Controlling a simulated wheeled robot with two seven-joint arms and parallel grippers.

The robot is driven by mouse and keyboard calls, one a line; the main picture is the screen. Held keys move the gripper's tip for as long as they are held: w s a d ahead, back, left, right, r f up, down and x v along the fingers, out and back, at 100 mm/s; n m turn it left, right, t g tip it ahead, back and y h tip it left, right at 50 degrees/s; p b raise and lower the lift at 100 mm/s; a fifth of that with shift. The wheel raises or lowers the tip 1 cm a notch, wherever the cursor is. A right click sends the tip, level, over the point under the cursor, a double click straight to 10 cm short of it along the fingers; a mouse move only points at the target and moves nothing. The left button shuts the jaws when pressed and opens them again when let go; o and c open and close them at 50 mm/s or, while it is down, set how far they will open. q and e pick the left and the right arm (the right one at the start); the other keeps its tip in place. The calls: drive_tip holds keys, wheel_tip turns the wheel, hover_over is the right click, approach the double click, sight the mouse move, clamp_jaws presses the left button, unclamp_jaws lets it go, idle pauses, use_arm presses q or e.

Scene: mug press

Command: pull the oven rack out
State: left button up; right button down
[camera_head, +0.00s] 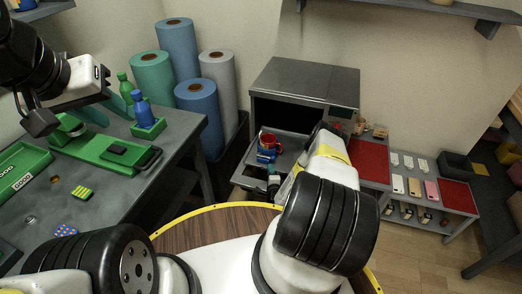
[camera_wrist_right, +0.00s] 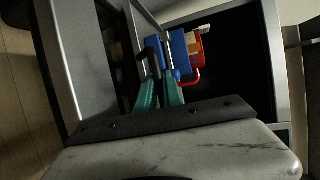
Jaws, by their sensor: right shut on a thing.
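The oven (camera_head: 300,82) is a grey metal box at the back centre, with a dark inside. Its rack (camera_head: 288,146) sticks out of the front in the head view, carrying a red mug (camera_head: 269,142) and a blue object (camera_head: 265,156). The mug (camera_wrist_right: 198,50) and blue object (camera_wrist_right: 180,48) also show in the right wrist view. My right gripper (camera_head: 273,186) is at the rack's front; its teal fingers (camera_wrist_right: 159,92) are shut on the dark rack handle (camera_wrist_right: 151,48), partly hidden. My left gripper (camera_head: 106,107) hangs above the left table, its teal fingers apart and empty.
The left table (camera_head: 110,195) holds a green tray (camera_head: 102,150), a blue bottle (camera_head: 142,108) and small coloured blocks. Blue, green and grey rolls (camera_head: 197,115) stand behind. A low shelf with red mats (camera_head: 370,160) and phones is right of the oven.

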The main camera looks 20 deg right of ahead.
drive_tip(key=c, duration=1.5)
unclamp_jaws()
drive_tip(key=v, duration=0.8)
drive_tip(key=shift+w, duration=0.1)
